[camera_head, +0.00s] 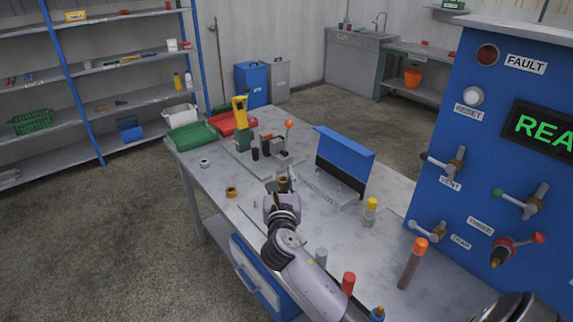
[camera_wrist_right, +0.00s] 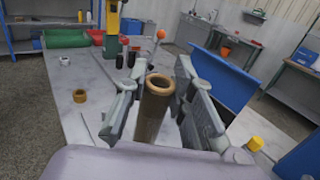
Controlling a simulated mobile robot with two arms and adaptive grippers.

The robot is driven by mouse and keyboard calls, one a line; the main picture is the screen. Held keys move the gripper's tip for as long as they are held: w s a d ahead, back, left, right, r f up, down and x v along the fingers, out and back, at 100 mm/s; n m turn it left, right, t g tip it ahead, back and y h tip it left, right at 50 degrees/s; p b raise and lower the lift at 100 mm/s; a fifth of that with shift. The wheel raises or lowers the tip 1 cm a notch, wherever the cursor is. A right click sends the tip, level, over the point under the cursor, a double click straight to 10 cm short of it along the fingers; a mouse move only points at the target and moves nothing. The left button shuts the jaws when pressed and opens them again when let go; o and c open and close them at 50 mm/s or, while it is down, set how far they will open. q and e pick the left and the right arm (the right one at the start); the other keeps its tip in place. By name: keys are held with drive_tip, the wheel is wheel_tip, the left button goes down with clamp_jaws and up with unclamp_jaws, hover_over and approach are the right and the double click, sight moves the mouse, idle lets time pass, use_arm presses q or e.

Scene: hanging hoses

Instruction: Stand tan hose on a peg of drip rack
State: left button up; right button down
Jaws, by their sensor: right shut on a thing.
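The tan hose (camera_wrist_right: 153,112) is a brown tube with a lighter open rim, upright between the fingers of my right gripper (camera_wrist_right: 155,95). In the head view its top (camera_head: 283,184) shows at the tip of my right gripper (camera_head: 283,188), above the table. The hose's lower end is hidden. A stand with a blue sloped panel and grey base (camera_head: 345,165) is just right of the gripper; it may be the drip rack, but I see no clear pegs on it.
A plate with dark upright cylinders and an orange-knobbed lever (camera_head: 289,124) stands behind the gripper. A tan ring (camera_head: 231,192) and white ring (camera_head: 204,163) lie left. A yellow-capped cylinder (camera_head: 370,212) and orange-topped tube (camera_head: 411,262) stand right, near the blue valve panel (camera_head: 470,110).

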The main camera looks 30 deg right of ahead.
drive_tip(key=shift+w+d+r+h, duration=0.35)
drive_tip(key=shift+d+r, duration=0.2)
drive_tip(key=shift+d, duration=0.15)
drive_tip(key=f, duration=0.2)
drive_tip(key=shift+w+d+f+m+g+b, duration=0.25)
drive_tip(key=shift+d+f+m+g+b, duration=0.05)
drive_tip(key=shift+d+f+g+b, duration=0.1)
wheel_tip(320, 180, down, 2)
drive_tip(key=shift+a+f+b, duration=0.1)
drive_tip(key=shift+b, duration=0.55)
use_arm(q)
drive_tip(key=shift+w+d+f+b, duration=0.15)
drive_tip(key=shift+w+d+f, duration=0.05)
drive_tip(key=shift+w+f, duration=0.35)
drive_tip(key=shift+w+d+f+b, duration=0.2)
drive_tip(key=shift+w+f, duration=0.25)
drive_tip(key=shift+f, duration=0.15)
use_arm(e)
drive_tip(key=shift+f, duration=0.45)
use_arm(q)
drive_tip(key=shift+r, duration=0.2)
drive_tip(key=shift+r+p, duration=0.2)
drive_tip(key=shift+p, duration=0.25)
